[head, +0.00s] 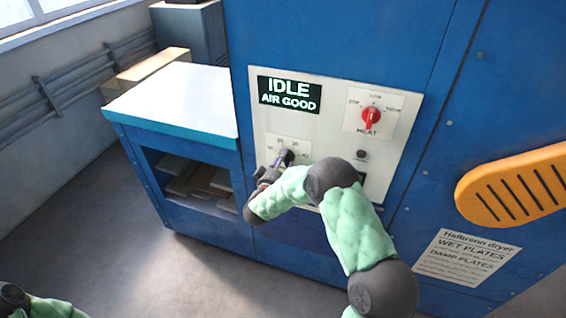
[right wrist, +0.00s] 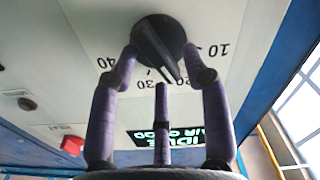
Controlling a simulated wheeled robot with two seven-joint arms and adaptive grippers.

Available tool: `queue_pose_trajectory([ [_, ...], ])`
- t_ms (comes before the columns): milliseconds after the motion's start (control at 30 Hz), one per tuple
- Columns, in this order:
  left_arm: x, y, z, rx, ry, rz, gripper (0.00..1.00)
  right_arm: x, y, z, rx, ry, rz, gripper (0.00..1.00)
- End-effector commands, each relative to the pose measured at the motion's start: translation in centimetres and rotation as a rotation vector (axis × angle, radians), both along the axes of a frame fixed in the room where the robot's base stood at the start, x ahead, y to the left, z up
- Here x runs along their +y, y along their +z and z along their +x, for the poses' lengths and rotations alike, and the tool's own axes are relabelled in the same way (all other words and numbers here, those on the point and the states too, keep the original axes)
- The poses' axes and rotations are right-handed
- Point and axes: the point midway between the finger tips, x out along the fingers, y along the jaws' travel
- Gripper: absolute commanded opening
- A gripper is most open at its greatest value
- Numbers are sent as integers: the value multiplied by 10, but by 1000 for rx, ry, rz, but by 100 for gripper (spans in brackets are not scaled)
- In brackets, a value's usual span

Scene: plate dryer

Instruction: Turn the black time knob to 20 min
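The black time knob (right wrist: 159,42) is round with a raised pointer bar. In the right wrist view the dial is turned over, with 10 at the right and 40 at the left. The bar points down and slightly right, near the 20 and 30 marks; I cannot read its exact setting. My right gripper (right wrist: 161,58) has purple fingers, two at opposite edges of the knob and one below. Whether they press on it is unclear. In the head view my right gripper (head: 279,164) is at the dial and mostly hides the knob. My left gripper is out of view.
The blue dryer carries a pale control panel (head: 331,92) with a display (head: 289,94) reading IDLE, AIR GOOD. A red knob (head: 371,117) is at the panel's upper right, above a small black button (head: 361,155). A white-topped side table (head: 180,100) stands left; an orange handle (head: 515,184) sticks out right.

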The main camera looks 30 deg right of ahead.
Motion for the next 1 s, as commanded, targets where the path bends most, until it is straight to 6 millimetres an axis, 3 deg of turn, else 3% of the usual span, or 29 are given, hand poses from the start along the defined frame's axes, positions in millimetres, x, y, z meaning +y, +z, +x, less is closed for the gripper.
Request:
queue_pose_trajectory([
  [367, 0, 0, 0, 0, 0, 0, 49, 5, 0, -4, 0, 0, 1, 49],
  [1000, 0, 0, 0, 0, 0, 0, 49, 85, 0, -72, 1, 2, 1, 49],
])
